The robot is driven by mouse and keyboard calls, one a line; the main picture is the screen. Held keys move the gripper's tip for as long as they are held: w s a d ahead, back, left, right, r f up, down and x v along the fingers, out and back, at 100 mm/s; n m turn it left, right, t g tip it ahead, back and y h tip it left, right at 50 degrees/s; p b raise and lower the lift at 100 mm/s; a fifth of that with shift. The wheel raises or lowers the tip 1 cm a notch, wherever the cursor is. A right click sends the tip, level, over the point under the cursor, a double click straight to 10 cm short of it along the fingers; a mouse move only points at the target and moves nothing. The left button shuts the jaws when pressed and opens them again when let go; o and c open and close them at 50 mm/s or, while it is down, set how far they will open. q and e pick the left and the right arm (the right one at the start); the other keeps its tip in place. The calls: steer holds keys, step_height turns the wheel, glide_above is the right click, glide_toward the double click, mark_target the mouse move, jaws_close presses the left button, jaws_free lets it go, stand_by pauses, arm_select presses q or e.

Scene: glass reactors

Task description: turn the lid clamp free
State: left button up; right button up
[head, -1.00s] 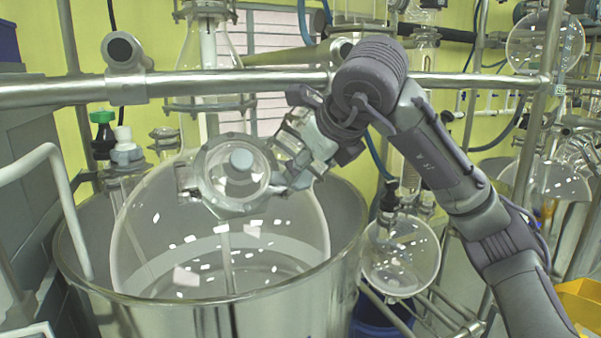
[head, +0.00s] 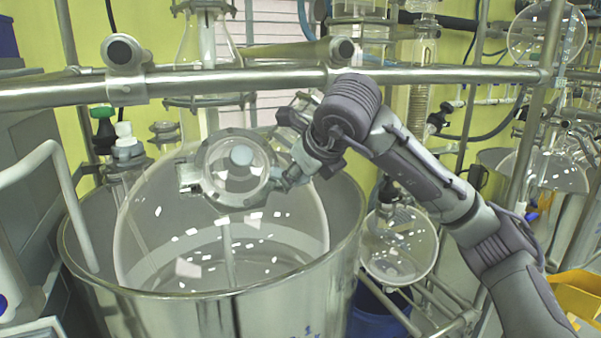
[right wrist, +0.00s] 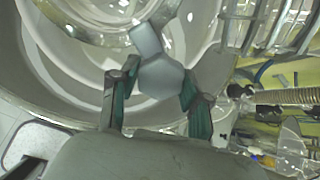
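The lid clamp (head: 195,178) is a grey ring around the round glass lid on top of the big glass reactor vessel (head: 222,255). In the right wrist view a pale grey, angular clamp handle (right wrist: 161,76) sticks out from the ring toward my right gripper. My right gripper (head: 287,178) is at the right side of the ring. In the right wrist view the fingertips of my right gripper (right wrist: 160,80) lie on both sides of the handle and appear to touch it. My left gripper is in none of the views.
The glass vessel sits in a wide metal pot (head: 290,300). A horizontal metal rail (head: 230,85) runs behind and above the clamp. A round flask (head: 399,250) hangs to the right of the pot. A white curved pipe (head: 72,200) stands at the left.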

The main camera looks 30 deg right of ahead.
steer(key=shift+c, duration=1.3)
steer(key=shift+n, duration=0.3)
steer(key=n+b, duration=0.1)
steer(key=n, duration=0.2)
steer(key=shift+b, duration=0.4)
steer(key=n+b, duration=0.1)
steer(key=n, duration=0.4)
steer(key=n+b, duration=0.1)
steer(key=n, duration=0.3)
steer(key=shift+t, duration=0.3)
steer(key=n, duration=0.5)
